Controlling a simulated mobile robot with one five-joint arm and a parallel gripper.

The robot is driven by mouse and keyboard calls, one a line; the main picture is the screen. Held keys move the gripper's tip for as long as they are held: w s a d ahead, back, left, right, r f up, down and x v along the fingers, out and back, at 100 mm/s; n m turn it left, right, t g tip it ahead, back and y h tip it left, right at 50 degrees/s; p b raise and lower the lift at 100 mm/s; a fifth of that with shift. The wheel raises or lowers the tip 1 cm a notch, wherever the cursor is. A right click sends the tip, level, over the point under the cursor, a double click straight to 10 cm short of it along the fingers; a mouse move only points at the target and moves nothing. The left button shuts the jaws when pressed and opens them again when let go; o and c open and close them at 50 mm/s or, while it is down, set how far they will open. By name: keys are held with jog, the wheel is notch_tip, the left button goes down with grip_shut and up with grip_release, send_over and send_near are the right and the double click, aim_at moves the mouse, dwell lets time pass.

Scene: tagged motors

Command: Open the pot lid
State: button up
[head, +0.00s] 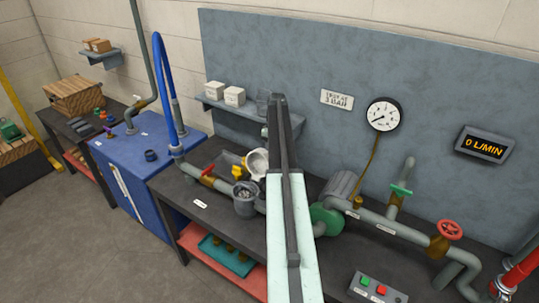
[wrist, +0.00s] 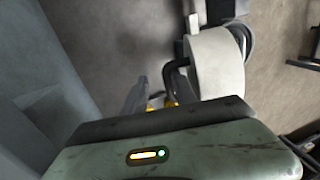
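The pump's dark grey strainer pot (head: 244,203) stands on the bench in the head view, its top uncovered and a basket-like inside showing. Its pale round lid (head: 257,163) is tilted up behind the pot, partly hidden by my arm. Yellow knobs (head: 238,171) sit left of the lid. In the wrist view a large pale round part (wrist: 215,62), probably the lid, has a dark bent bracket beside it. My gripper (wrist: 150,100) is close to this part, near yellow pieces. Its fingers are mostly hidden by its housing, so I cannot tell whether they touch anything.
A pipe with a red-handled valve (head: 207,178) runs left of the pot, by a blue tank (head: 140,160). The green pump (head: 326,220) and piping stand to the right. A wall shelf (head: 240,115) is behind. A teal tray (head: 228,255) lies below.

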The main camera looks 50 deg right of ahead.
notch_tip(320, 180, up, 8)
jog(key=d+p, duration=0.1)
jog(key=p, duration=0.6)
jog(key=shift+d+f, duration=0.2)
jog(key=shift+d, duration=0.1)
jog(key=shift+w, duration=0.1)
